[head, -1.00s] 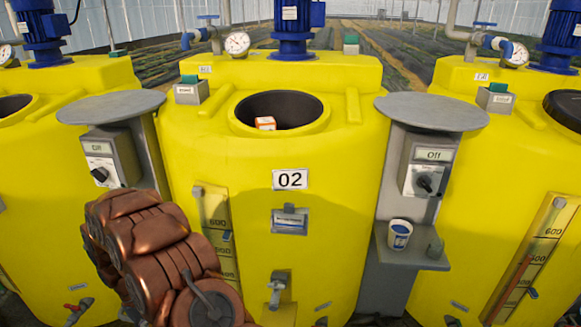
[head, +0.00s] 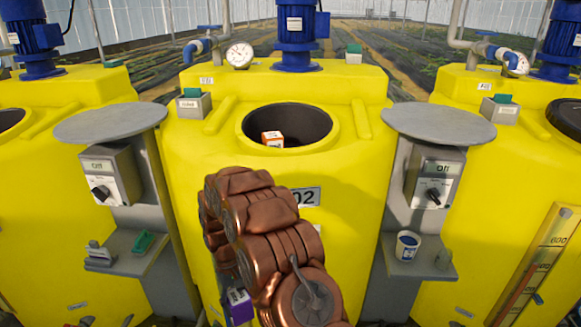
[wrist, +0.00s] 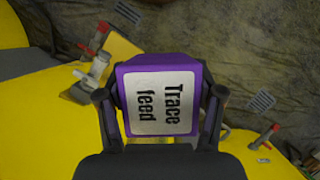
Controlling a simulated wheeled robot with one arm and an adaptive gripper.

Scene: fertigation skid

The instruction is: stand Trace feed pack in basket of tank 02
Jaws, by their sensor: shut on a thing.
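The Trace feed pack (wrist: 160,100) is a purple box with a white label, held between the two fingers of my gripper (wrist: 162,98). In the head view the pack (head: 238,306) shows low in front of tank 02, partly hidden by my copper arm. Yellow tank 02 (head: 345,235) has a round open mouth (head: 318,122) on top. My gripper is well below and in front of this mouth. An orange and white pack (head: 273,139) shows inside the mouth near its front left. The basket itself cannot be made out.
Grey round-topped posts with control boxes stand left (head: 110,175) and right (head: 434,178) of tank 02. Their shelves carry a green item (head: 144,242) and a white-blue cup (head: 407,245). A blue motor (head: 297,35) and gauge (head: 240,55) stand behind the mouth.

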